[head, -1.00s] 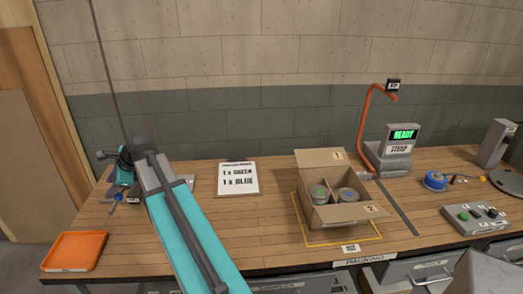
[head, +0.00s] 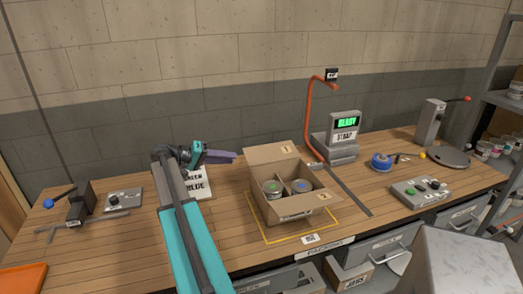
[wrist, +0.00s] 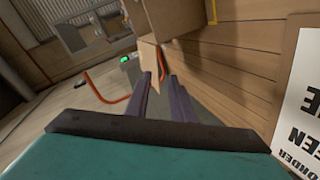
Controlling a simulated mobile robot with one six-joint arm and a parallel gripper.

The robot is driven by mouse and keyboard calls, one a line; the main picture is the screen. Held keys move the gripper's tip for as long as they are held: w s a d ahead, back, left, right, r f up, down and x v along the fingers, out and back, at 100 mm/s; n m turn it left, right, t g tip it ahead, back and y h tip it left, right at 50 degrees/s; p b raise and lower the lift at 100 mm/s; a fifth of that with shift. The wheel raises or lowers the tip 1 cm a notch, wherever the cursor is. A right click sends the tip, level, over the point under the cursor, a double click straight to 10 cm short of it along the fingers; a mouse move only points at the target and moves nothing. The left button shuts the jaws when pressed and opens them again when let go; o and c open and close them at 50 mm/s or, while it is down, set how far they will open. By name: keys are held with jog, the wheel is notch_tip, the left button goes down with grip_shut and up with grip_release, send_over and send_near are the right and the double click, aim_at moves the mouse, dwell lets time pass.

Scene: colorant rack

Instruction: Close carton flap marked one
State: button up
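The brown carton (head: 285,211) stands open on the bench, holding a green-marked can (head: 272,188) and a blue-marked can (head: 301,185). Its flap marked 1 (head: 268,154) stands raised at the back. The flap marked 2 (head: 322,198) sticks out at the right. My gripper (head: 234,157) points right, its tips just left of flap 1 in the head view; contact cannot be told. In the wrist view my gripper (wrist: 160,74) has its two purple fingers apart, with a cardboard flap (wrist: 151,58) beyond the tips. I see nothing held.
An order sheet (head: 196,187) lies behind my arm. A button box (head: 420,191) is to the right. Bare bench lies in front of the carton's left side.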

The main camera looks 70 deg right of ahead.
aim_at(263, 146)
jog(key=d+g+b, duration=0.1)
jog(key=d, duration=0.1)
jog(key=w+d+n+g+h+b, duration=0.1)
jog(key=d+g+b, duration=0.1)
jog(key=d+b, duration=0.1)
jog(key=shift+w+d+f+n+h, duration=0.2)
jog(key=shift+d+f+n+h, duration=0.1)
jog(key=shift+f+n, duration=0.1)
jog(key=shift+s+d, duration=0.1)
jog(key=shift+g, duration=0.3)
jog(key=p+x, duration=0.3)
jog(key=x, duration=1)
jog(key=shift+s+d+f, duration=0.15)
jog(key=shift+s+d, duration=0.1)
jog(key=shift+s, duration=0.05)
grip_shut()
dwell(1.0)
